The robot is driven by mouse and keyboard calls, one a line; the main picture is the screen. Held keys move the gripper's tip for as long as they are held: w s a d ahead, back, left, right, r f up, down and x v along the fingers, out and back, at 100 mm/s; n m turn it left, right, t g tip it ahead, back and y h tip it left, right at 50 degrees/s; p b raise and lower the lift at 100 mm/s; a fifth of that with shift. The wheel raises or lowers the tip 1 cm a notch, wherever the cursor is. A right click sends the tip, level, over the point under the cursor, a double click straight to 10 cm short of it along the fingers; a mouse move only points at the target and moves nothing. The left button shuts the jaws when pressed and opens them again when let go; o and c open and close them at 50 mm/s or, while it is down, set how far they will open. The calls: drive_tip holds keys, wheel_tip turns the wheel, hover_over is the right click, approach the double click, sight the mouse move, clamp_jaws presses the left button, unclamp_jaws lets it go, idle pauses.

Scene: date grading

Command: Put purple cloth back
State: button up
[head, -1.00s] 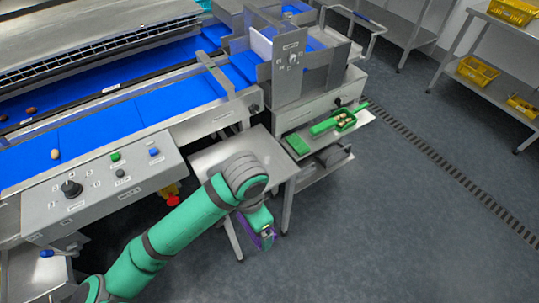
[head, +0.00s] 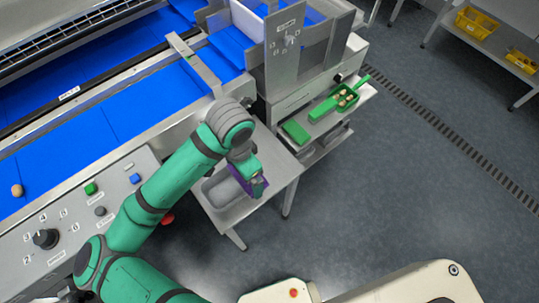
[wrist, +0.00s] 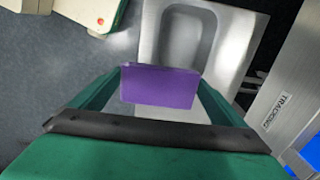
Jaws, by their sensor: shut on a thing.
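The purple cloth (head: 242,180) is a flat purple piece held in my gripper (head: 257,186), over the small metal side table (head: 262,204). In the wrist view the cloth (wrist: 160,87) spans between the two green fingers, and my gripper (wrist: 160,78) is shut on it. A grey rounded basin (head: 222,191) on the side table lies close to the cloth. The basin also shows in the wrist view (wrist: 190,35), just beyond the cloth. The cloth looks held above the table; its exact height is hard to tell. My arm hides part of the side table.
The blue conveyor (head: 90,138) and its control panel (head: 90,215) stand to the left. Yellow crates (head: 478,22) stand far right. Floor at right is clear.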

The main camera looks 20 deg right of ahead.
drive_tip(key=w+d+f, duration=0.3)
drive_tip(key=w+d, duration=0.1)
drive_tip(key=d, duration=0.2)
hover_over(270, 166)
drive_tip(key=f, duration=0.5)
drive_tip(key=shift+s+a+f, duration=0.15)
drive_tip(key=shift+a+f, duration=0.1)
drive_tip(key=shift+d+f, duration=0.15)
drive_tip(key=shift+f, duration=0.1)
drive_tip(key=shift+w+d+f, duration=0.1)
drive_tip(key=shift+w+f, duration=0.1)
drive_tip(key=shift+f, duration=1.5)
drive_tip(key=shift+f, duration=0.2)
drive_tip(key=o, duration=0.7)
drive_tip(key=shift+c, duration=0.2)
drive_tip(key=shift+r, duration=0.2)
wheel_tip(270, 166, up, 12)
